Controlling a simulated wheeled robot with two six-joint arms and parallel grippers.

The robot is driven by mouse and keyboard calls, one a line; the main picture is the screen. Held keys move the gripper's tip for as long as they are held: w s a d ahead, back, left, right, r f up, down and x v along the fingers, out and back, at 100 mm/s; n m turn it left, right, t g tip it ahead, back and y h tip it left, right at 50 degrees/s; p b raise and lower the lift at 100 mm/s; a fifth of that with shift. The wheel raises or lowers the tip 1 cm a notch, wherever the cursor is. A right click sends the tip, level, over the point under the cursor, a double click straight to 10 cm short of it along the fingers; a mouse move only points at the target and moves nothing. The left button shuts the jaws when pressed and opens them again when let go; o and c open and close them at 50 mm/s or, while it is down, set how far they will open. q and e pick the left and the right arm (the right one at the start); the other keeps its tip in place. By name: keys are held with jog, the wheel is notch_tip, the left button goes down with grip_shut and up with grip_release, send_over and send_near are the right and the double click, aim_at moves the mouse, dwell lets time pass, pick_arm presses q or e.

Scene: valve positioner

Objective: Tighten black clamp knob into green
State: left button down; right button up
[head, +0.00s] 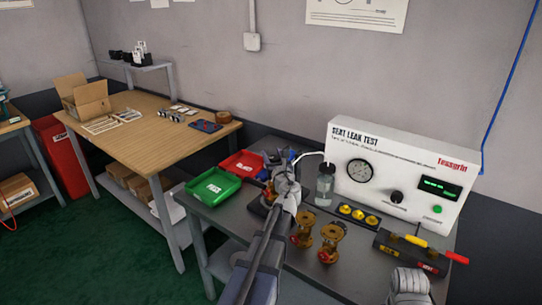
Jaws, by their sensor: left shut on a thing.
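My left gripper (279,178) is over the clamp fixture on the grey test bench, next to a brass valve part (268,193). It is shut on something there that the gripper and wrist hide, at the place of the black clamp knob. The knob itself and any green mark on it cannot be made out. A grey part of my right arm shows at the lower right edge; its fingers are out of sight.
Two brass valves (330,236) stand in front of the fixture. A green bin (214,187) and a red bin (243,163) are to the left. The seat leak test panel (394,170) with its gauge is behind right. A dark tool tray (411,255) lies in front of it.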

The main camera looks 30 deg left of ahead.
aim_at(274, 161)
pick_arm(q)
jog(key=shift+d+m+t+h, duration=0.1)
jog(key=shift+m+t+h, duration=0.4)
jog(key=shift+h, duration=0.1)
jog(key=shift+c, duration=1.4)
grip_release()
jog(key=v, duration=0.7)
jog(key=shift+s+d, duration=0.25)
